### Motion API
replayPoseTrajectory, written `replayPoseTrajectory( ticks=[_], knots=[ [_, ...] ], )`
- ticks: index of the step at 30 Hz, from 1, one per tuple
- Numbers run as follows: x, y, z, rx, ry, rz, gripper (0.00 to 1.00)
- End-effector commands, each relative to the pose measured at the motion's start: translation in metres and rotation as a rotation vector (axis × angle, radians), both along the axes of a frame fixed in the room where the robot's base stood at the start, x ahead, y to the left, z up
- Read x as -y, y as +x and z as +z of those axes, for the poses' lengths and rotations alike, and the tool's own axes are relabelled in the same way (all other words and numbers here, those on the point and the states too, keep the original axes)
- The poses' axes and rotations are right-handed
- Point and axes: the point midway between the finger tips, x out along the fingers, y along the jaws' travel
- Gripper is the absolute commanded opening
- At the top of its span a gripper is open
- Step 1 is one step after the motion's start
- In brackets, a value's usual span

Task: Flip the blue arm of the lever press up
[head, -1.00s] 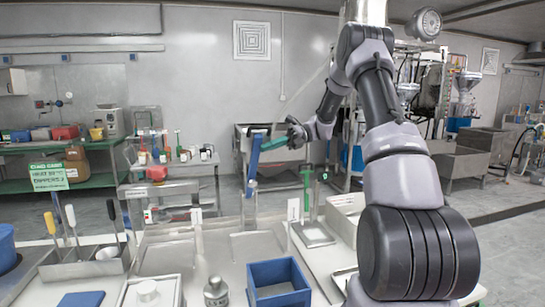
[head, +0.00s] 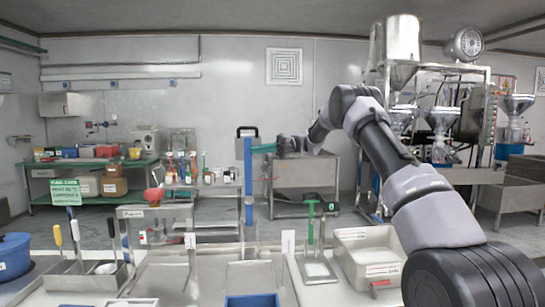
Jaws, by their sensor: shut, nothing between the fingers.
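The blue arm (head: 248,175) of the lever press stands upright in the head view, a little left of the middle. A dark handle shows at its top. The press's slim post (head: 249,232) is below it, on a pale base plate (head: 255,275). My gripper (head: 262,149) is shut, with nothing between its fingers. Its teal fingertips reach in from the right and lie beside the upper part of the blue arm. I cannot tell whether they touch it.
A second press with a green handle (head: 311,212) stands to the right, next to a pale bin (head: 372,255). A blue box (head: 252,300) is at the bottom edge. A metal holder with tools (head: 85,275) and a blue pot (head: 12,257) are at the left.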

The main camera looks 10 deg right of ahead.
Motion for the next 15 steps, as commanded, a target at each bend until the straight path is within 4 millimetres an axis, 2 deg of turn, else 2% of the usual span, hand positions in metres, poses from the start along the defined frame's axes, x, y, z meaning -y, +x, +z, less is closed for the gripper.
replayPoseTrajectory(
  ticks=[4,15],
  knots=[
    [-0.007,0.017,0.003,-0.049,0.001,0.002,0.00],
    [-0.006,0.064,0.011,-0.228,0.003,-0.010,0.00]
  ],
)
